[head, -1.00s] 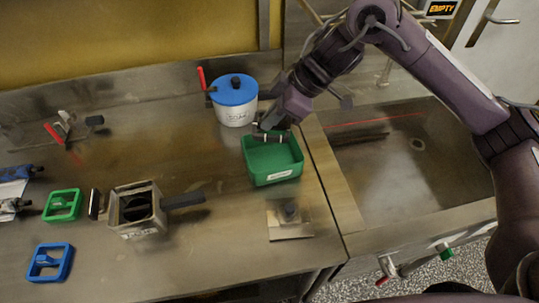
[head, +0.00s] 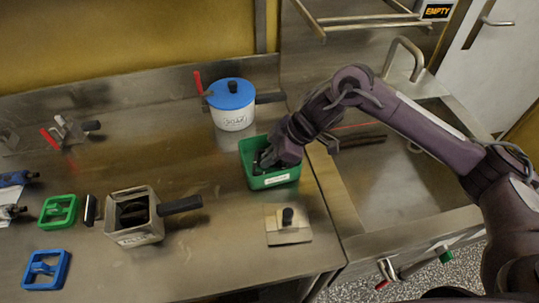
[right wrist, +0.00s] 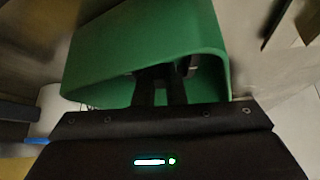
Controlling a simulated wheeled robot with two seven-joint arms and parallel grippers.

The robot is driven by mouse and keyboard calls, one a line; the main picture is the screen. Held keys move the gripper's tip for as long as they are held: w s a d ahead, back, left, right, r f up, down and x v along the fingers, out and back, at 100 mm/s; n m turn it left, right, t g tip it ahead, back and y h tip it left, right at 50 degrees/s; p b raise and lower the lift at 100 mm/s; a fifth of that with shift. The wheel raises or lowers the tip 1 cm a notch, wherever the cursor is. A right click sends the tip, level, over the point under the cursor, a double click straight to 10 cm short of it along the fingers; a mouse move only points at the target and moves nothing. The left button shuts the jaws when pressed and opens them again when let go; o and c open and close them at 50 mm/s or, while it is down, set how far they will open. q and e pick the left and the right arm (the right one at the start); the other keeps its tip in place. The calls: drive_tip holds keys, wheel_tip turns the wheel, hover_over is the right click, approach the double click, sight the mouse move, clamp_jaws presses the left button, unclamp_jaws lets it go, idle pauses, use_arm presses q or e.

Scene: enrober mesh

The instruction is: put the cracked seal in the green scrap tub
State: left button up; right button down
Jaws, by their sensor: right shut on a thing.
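The green scrap tub (head: 272,181) stands on the steel bench near the sink, with a pale label on its front. My right gripper (head: 264,162) reaches down inside the tub, and in the right wrist view its dark fingers (right wrist: 160,86) point into it. It is shut on a small dark piece, which I take to be the seal. A bit of this piece with a pale end shows beside the fingers (right wrist: 190,66). Most of it is hidden by the gripper and tub walls, and I cannot make out a crack. My left gripper is not in view.
A white pot with a blue lid (head: 232,112) stands behind the tub. A metal plate with a black knob (head: 289,232) lies in front. An open square metal box (head: 136,218) with a handle is to the left. The sink (head: 385,190) is on the right.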

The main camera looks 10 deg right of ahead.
drive_tip(key=shift+f, duration=0.15)
drive_tip(key=c, duration=1.5)
unclamp_jaws()
drive_tip(key=shift+r, duration=0.2)
drive_tip(key=v, duration=1.2)
drive_tip(key=shift+d, duration=0.1)
